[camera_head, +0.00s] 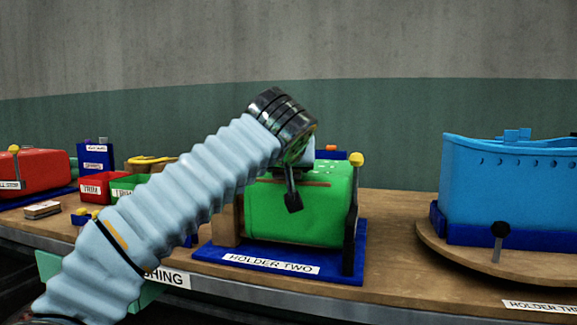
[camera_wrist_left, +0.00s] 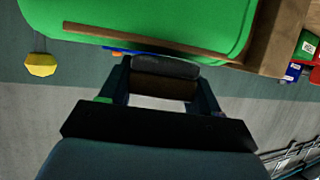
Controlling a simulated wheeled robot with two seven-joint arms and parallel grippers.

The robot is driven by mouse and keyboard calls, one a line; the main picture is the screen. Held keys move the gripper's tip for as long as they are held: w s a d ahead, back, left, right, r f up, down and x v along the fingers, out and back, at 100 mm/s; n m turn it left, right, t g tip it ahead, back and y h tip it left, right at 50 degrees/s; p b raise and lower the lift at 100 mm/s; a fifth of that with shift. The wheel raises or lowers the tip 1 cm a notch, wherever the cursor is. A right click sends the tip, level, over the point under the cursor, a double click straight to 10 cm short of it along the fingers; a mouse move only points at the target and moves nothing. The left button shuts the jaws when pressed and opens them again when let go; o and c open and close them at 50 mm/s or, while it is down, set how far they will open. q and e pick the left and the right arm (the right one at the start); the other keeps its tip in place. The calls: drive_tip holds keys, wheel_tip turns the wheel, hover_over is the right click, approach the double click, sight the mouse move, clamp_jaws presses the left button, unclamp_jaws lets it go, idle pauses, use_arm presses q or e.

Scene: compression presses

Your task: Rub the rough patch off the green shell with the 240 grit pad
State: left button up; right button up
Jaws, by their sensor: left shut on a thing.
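The green shell (camera_head: 310,215) is clamped in the blue base labelled HOLDER TWO (camera_head: 240,252). A thin brown strip, seemingly the rough patch (camera_head: 318,184), runs along its upper front; it also shows in the left wrist view (camera_wrist_left: 150,41). My left gripper (camera_head: 293,198) is in front of the shell's upper part, its arm coming in from the left. In the left wrist view it is shut on a dark grey and brown block (camera_wrist_left: 165,78), seemingly the pad, close by the strip. I cannot tell whether they touch. The pad's grit marking is not visible. My right gripper is not in view.
A wooden block (camera_head: 228,222) and a yellow-knobbed black clamp (camera_head: 352,215) flank the shell. A blue boat-shaped shell (camera_head: 510,190) stands on a round board at right. A red shell (camera_head: 40,172), red bin (camera_head: 95,187) and green bin (camera_head: 128,184) stand left.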

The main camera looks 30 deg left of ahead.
use_arm(q)
drive_tip(key=shift+r, duration=0.1)
wheel_tip(320, 180, up, 6)
drive_tip(key=p, duration=0.5)
drive_tip(key=shift+p, duration=0.3)
drive_tip(key=shift+r+p, duration=0.6)
drive_tip(key=shift+r, duration=0.8)
